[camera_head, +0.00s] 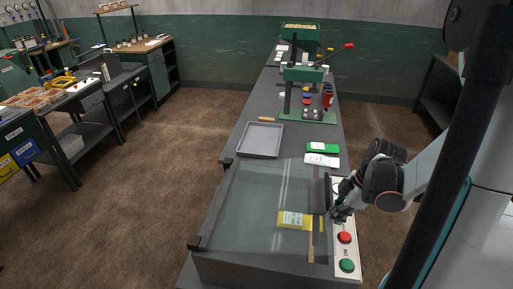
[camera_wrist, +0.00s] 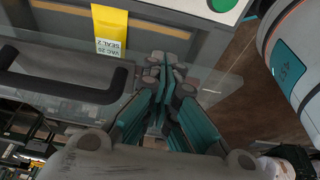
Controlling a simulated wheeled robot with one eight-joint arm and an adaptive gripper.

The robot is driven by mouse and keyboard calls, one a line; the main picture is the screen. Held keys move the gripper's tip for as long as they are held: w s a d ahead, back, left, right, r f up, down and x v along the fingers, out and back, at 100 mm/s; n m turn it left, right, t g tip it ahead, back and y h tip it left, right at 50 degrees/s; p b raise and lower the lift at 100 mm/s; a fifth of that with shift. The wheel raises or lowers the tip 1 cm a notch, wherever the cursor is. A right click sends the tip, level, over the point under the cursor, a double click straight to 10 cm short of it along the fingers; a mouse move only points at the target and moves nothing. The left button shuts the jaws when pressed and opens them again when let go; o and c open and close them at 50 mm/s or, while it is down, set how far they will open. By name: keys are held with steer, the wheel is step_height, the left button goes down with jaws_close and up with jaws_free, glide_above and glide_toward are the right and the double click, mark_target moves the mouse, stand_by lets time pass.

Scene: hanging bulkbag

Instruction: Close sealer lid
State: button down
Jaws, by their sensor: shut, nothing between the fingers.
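The sealer (camera_head: 240,268) stands at the near end of the long bench. Its clear lid (camera_head: 255,205) lies low over the chamber, with dark hinge brackets on the left; I cannot tell whether it is fully flush. The lid's dark handle (camera_head: 327,190) is at its right edge and shows at the left of the wrist view (camera_wrist: 60,88). A yellow bag (camera_head: 293,220) with a white label lies under the lid; it also shows in the wrist view (camera_wrist: 108,28). My gripper (camera_head: 338,212) is shut and empty at the lid's right edge, beside the handle; its fingertips show in the wrist view (camera_wrist: 165,80).
The control panel has a red button (camera_head: 345,238) and a green button (camera_head: 347,265) close to my gripper. Beyond the sealer are a grey tray (camera_head: 260,139), a green pack (camera_head: 322,148) and a green press (camera_head: 303,90). Floor is open to the left.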

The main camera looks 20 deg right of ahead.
steer(key=f+b, duration=0.2)
steer(key=f, duration=0.1)
steer(key=d+f+b, duration=0.1)
steer(key=f+b, duration=0.1)
steer(key=f, duration=0.1)
steer(key=s+f+b, duration=0.1)
steer(key=f+b, duration=0.2)
steer(key=f, duration=0.1)
steer(key=shift+d, duration=0.3)
